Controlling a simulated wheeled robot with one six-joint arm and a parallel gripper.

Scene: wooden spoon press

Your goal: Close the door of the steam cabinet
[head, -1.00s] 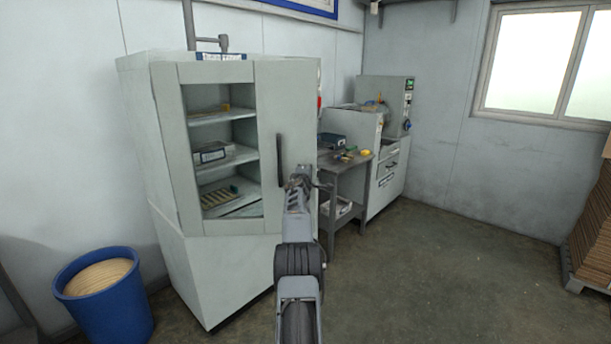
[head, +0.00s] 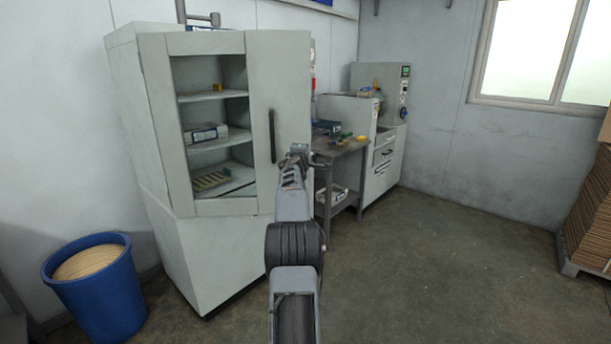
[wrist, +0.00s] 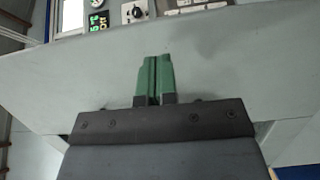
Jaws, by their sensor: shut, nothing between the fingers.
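The steam cabinet (head: 130,100) is a tall pale grey cabinet at the left of the head view. Its door (head: 290,75) has a large window and a dark upright handle (head: 272,135) on the right side. The door's lower edge does not line up with the base, so it looks partly open, hinged at the left; the exact gap is hidden. My gripper (head: 299,150) is just right of the handle, near the door's right edge. In the wrist view its green fingers (wrist: 154,77) are shut and empty, in front of a pale grey surface. Contact cannot be told.
A blue bin (head: 95,295) stands left of the cabinet. A metal side table (head: 340,150) and a grey machine (head: 385,85) stand behind to the right. Stacked brown sheets (head: 590,225) stand at the far right. The floor between is clear.

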